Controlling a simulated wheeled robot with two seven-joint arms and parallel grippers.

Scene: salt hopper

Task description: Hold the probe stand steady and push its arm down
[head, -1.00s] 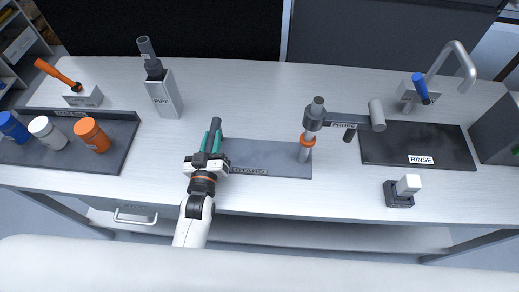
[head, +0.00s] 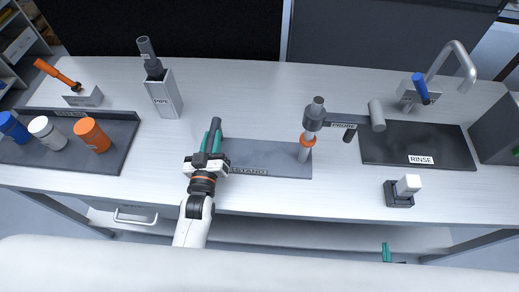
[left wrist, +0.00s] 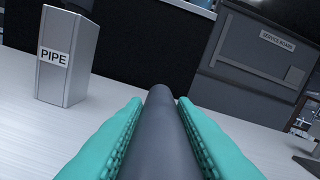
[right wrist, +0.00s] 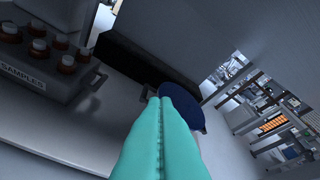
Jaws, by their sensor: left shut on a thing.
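The probe stand has a flat grey base (head: 265,157), a column (head: 304,152) with an orange collar near its right end, and a dark upright handle (head: 217,124) at its left end. Its arm (head: 343,125), labelled PROBE, reaches right from the column and ends in a grey cylinder (head: 377,115). A short dark probe (head: 349,135) hangs below the arm. My left gripper (head: 212,142) is shut on the handle; the left wrist view shows the dark handle (left wrist: 160,125) between its teal fingers. My right gripper (head: 387,252) is low, in front of the table; its fingers (right wrist: 166,98) are together and empty.
A dark RINSE mat (head: 440,140) and a tap (head: 465,65) are at the right. A small black and white block (head: 405,185) stands near the front edge. A PIPE holder (head: 163,95) and a tray (head: 122,145) of bottles are at the left.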

